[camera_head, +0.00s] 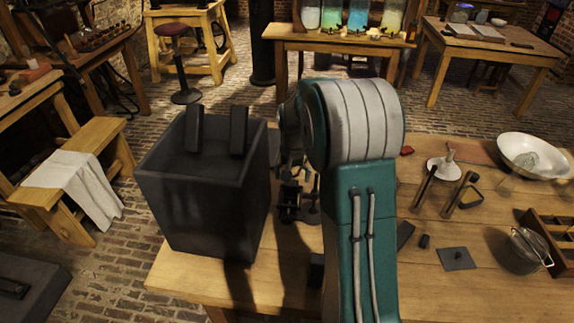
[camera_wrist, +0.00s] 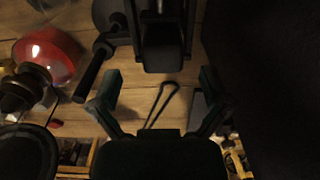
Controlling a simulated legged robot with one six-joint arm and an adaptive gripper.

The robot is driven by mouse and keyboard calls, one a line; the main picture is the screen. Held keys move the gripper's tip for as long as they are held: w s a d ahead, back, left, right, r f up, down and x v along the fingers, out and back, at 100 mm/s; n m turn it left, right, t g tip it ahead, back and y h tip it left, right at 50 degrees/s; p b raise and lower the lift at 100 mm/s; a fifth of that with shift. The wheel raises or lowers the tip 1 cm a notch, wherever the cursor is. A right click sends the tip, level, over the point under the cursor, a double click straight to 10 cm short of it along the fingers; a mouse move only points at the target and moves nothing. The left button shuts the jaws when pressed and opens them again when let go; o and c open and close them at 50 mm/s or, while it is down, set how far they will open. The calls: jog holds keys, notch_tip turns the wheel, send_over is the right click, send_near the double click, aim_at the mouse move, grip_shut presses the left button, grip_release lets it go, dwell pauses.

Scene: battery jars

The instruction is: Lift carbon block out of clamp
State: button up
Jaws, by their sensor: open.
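In the wrist view a dark, blunt block (camera_wrist: 162,55), seemingly the carbon block, sits in the black metal clamp (camera_wrist: 160,15) at the top middle. My gripper (camera_wrist: 160,77) is open, its two fingers spread wide to the left and right, just below the block in the picture. Nothing is between the fingertips, and I see no contact with the block. In the head view a dark metal device (camera_head: 289,205), probably the clamp, stands on the table beside the large dark box. My teal arm covers part of that area, and I cannot make out the block there.
A tall dark open box (camera_head: 198,215) stands left of the clamp. A black handle (camera_wrist: 93,72) and a red rounded object (camera_wrist: 55,58) lie left of my gripper. A white bowl (camera_head: 532,155), a mesh basket (camera_head: 523,250) and a wooden rack (camera_head: 545,230) occupy the table's right.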

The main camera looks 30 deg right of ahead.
aim_at(292, 182)
jog(key=shift+d+f, duration=0.2)
jog(key=shift+f, duration=0.4)
jog(key=shift+d+f, duration=0.2)
jog(key=shift+f, duration=0.4)
jog(key=shift+a+f, duration=0.2)
jog(key=shift+f, duration=0.05)
jog(key=shift+a, duration=0.8)
jog(key=shift+d, duration=0.6)
grip_shut()
jog(key=shift+a, duration=0.1)
jog(key=shift+a, duration=0.15)
jog(key=shift+s+f, duration=0.15)
